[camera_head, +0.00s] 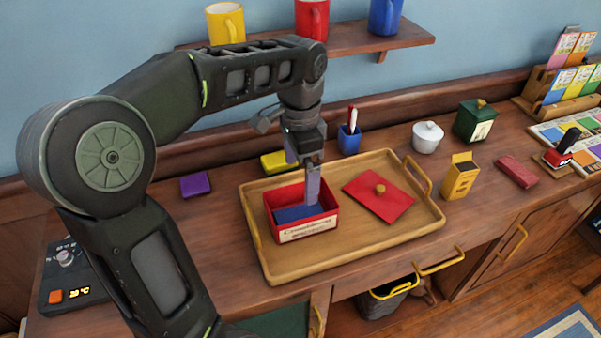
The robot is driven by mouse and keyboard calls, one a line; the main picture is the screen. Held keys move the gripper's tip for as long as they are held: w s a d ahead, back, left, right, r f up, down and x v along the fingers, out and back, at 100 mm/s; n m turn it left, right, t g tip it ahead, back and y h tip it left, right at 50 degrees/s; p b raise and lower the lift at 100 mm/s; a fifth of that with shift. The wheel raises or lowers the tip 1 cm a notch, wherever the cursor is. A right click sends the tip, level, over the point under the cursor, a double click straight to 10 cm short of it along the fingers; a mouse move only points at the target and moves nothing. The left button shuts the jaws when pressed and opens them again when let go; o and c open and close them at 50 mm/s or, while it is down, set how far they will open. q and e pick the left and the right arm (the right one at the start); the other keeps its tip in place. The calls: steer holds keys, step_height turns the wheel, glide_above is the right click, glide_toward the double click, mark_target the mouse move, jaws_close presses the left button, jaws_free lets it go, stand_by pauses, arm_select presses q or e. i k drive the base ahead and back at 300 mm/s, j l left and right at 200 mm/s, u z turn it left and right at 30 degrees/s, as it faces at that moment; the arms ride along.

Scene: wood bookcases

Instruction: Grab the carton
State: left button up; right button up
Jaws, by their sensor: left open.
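A small yellow carton (460,177) with a raised flap at its top stands upright on the wooden counter, right of the tray. My left gripper (310,190) points down over a red open box (302,229) on the tray, well to the left of the carton. Its fingers reach to the box's opening, above the dark blue contents. It is open, seen mostly edge-on, and I cannot tell whether it touches anything. My right gripper is not in view.
The wooden tray (262,249) also holds a red lid (375,202) with a knob. A blue pen cup (349,141) stands behind the tray. A shelf (352,36) with mugs hangs above.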

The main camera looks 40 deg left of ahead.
mark_target(462, 174)
steer(key=i+l+z, duration=0.4)
steer(key=i+z, duration=0.2)
steer(key=i, duration=0.2)
